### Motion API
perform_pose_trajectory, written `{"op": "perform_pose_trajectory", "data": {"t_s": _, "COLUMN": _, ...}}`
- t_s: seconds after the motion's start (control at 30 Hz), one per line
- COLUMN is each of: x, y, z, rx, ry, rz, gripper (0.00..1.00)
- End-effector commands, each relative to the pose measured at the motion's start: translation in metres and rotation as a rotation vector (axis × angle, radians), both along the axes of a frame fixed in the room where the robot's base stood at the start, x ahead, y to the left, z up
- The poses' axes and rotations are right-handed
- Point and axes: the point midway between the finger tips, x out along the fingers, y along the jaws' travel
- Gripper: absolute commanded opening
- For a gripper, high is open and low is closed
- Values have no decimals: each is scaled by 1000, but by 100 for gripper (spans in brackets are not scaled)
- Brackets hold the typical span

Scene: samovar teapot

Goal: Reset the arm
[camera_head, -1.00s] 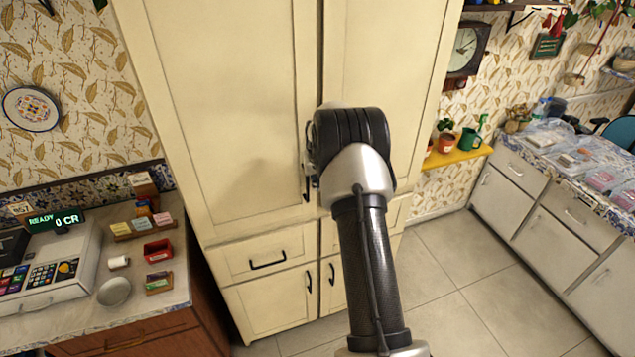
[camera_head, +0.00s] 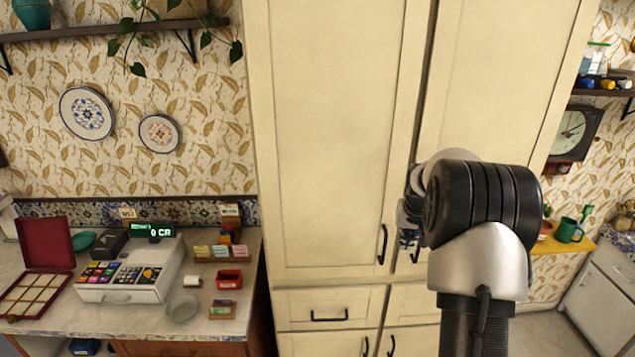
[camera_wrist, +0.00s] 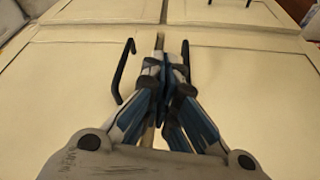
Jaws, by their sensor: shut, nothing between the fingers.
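My gripper shows in the wrist view (camera_wrist: 165,75) with its blue-grey fingers together and nothing between them. It is in front of the tall cream cabinet (camera_head: 325,120), near the seam between the two doors. A black door handle (camera_wrist: 124,70) is to the left of the fingers and another (camera_wrist: 186,62) is to the right. I cannot tell the exact gap between the fingers and the doors. In the head view my arm rises at the lower right and its wrist hides most of the gripper and part of the right door.
At left, a counter (camera_head: 60,322) holds a cash register (camera_head: 130,270), an open red box (camera_head: 45,245), a small red tray (camera_head: 229,279) and a round grey dish (camera_head: 182,307). Bare floor shows at lower right.

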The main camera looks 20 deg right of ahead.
Motion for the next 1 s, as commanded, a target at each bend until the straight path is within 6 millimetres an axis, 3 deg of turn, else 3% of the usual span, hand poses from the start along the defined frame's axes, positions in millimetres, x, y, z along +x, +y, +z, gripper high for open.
{"op": "perform_pose_trajectory", "data": {"t_s": 0.13, "x": 0, "y": 6, "z": 3, "rx": -1, "ry": -2, "rz": 8, "gripper": 0}}
{"op": "perform_pose_trajectory", "data": {"t_s": 0.23, "x": -5, "y": 27, "z": 14, "rx": -3, "ry": -6, "rz": 32, "gripper": 0}}
{"op": "perform_pose_trajectory", "data": {"t_s": 0.43, "x": -42, "y": 117, "z": 49, "rx": -8, "ry": -15, "rz": 137, "gripper": 0}}
{"op": "perform_pose_trajectory", "data": {"t_s": 0.57, "x": -85, "y": 177, "z": 61, "rx": -10, "ry": -19, "rz": 213, "gripper": 0}}
{"op": "perform_pose_trajectory", "data": {"t_s": 0.7, "x": -141, "y": 234, "z": 59, "rx": -12, "ry": -25, "rz": 295, "gripper": 0}}
{"op": "perform_pose_trajectory", "data": {"t_s": 0.87, "x": -214, "y": 285, "z": 37, "rx": -13, "ry": -31, "rz": 386, "gripper": 0}}
{"op": "perform_pose_trajectory", "data": {"t_s": 1.0, "x": -273, "y": 315, "z": 6, "rx": -13, "ry": -34, "rz": 458, "gripper": 0}}
